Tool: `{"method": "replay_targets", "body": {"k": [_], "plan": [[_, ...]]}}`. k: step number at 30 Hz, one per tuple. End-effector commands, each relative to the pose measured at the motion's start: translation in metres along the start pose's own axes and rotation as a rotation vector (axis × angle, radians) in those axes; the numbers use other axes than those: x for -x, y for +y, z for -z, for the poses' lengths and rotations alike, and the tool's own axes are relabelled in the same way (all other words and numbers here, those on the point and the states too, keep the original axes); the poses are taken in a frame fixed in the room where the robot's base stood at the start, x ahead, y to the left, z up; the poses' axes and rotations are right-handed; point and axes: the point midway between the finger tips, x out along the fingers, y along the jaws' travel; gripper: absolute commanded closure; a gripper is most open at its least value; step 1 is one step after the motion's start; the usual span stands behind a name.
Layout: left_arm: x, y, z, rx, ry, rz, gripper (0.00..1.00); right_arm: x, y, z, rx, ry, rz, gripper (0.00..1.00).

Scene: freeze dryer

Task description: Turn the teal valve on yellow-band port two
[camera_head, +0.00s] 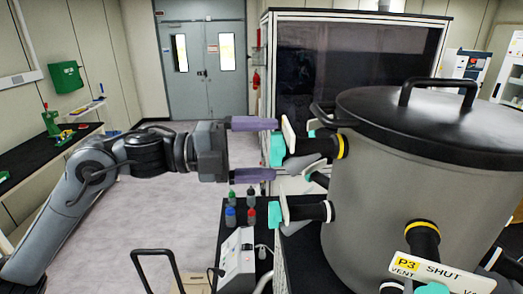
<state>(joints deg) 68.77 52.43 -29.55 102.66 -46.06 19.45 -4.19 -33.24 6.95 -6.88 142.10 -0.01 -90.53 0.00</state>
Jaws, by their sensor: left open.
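The large grey vessel (375,200) with a black lid stands at the right and carries several black side ports. One port (325,146) has a yellow band and a teal valve (277,149) on its left end, beside a white plate (288,135) seen nearly edge-on. No port number is readable there. My left gripper (264,150) is open, with its purple fingers above and below the level of this teal valve, just left of it. Contact cannot be told. Below, another teal valve (275,213) sits on a black port. My right gripper is not in view.
A yellow-banded port (424,236) at the lower right has a "P3 VENT SHUT" plate (440,271). Several small bottles (240,207) and a white device (238,262) stand below my gripper. A dark-windowed cabinet (350,60) stands behind. The floor at left is clear.

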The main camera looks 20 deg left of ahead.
Motion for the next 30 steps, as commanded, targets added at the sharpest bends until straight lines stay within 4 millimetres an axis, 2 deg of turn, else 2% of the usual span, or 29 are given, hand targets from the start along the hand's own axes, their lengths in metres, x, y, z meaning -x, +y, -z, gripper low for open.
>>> {"method": "replay_targets", "body": {"k": [5,12,18,24,30], "plan": [[0.020,0.003,-0.001,0.000,-0.004,-0.001,0.10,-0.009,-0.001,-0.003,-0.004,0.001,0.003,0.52],[0.062,0.004,-0.001,-0.001,-0.003,-0.001,0.10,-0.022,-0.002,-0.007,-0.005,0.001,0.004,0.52],[0.090,0.002,-0.001,0.001,-0.002,0.000,0.10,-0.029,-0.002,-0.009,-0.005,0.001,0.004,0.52],[0.103,0.001,0.000,0.000,0.000,0.000,0.10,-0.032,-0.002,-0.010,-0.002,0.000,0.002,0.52],[0.105,0.000,0.000,0.000,0.000,0.000,0.10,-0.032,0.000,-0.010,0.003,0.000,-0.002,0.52]]}}
